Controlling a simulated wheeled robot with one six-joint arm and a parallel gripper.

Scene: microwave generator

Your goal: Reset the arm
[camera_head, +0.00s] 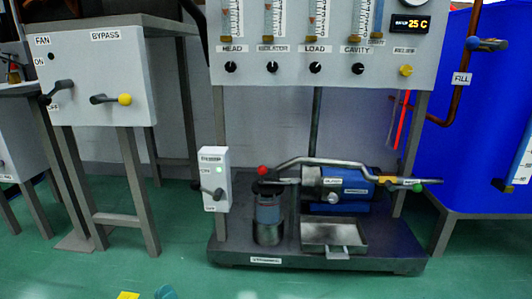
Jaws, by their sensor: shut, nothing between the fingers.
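No part that I can make out as my gripper shows in the head view, so how it stands relative to the equipment is hidden. A small teal shape (166,292) and a yellow piece (128,296) are cut off at the bottom edge; I cannot tell what they are.
A grey panel (300,80) with several knobs stands over a dark base (310,258) carrying a blue pump (342,186) and a metal tray (333,234). A FAN/BYPASS box (95,75) is at left, a blue tank (480,130) at right. Green floor (60,275) is clear in front.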

